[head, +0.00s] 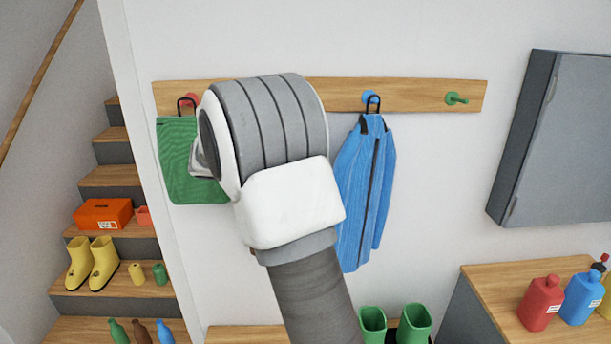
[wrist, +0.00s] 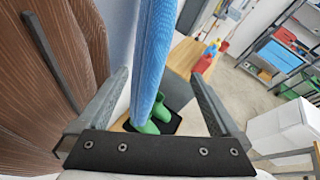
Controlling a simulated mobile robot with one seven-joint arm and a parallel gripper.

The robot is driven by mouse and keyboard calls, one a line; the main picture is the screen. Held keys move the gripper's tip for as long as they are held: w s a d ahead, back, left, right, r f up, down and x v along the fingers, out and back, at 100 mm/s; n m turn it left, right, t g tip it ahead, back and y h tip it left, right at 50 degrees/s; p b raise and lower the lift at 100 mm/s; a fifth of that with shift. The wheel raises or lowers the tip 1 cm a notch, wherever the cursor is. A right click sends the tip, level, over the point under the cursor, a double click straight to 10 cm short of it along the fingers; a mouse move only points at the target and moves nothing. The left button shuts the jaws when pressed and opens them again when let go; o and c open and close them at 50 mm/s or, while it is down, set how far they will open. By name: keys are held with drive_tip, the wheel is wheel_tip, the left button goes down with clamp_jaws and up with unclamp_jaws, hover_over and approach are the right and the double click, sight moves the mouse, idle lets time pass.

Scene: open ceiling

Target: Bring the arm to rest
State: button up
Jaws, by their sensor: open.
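My arm rises across the middle of the head view, with its grey and white wrist in front of the wall rack (head: 425,94). My gripper (wrist: 160,73) is open in the wrist view, its two dark fingers wide apart. In the head view it is mostly hidden behind my wrist. The blue jacket (head: 367,190) hangs by its loop from the blue peg (head: 370,97), just right of my wrist. In the wrist view the jacket (wrist: 155,45) shows between the fingers; I cannot tell whether they touch it. A green bag (head: 185,160) hangs at the red peg (head: 189,98), partly covered by my wrist.
The green peg (head: 455,98) is bare. A grey wall cabinet (head: 557,140) is at the right, above a wooden-topped unit (head: 490,280) with several bottles. Green boots (head: 414,325) stand below the jacket. Stairs (head: 112,178) with yellow boots (head: 92,262) are left. A brown wood-grained surface (wrist: 50,90) lies close left.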

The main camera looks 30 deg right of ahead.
drive_tip(key=s+a+f+m+t+y, duration=0.1)
drive_tip(key=s+a+m+t+y, duration=0.2)
drive_tip(key=s+a+m+y, duration=0.3)
drive_tip(key=s+a+f+m+t+y, duration=0.1)
drive_tip(key=s+a+m+t+y, duration=0.2)
drive_tip(key=s+a+m+y, duration=0.4)
drive_tip(key=s+a+m, duration=0.6)
drive_tip(key=s+a, duration=0.3)
drive_tip(key=s, duration=0.4)
drive_tip(key=shift+m+t+y+b, duration=0.3)
drive_tip(key=shift+m+b, duration=0.05)
drive_tip(key=shift+m, duration=0.05)
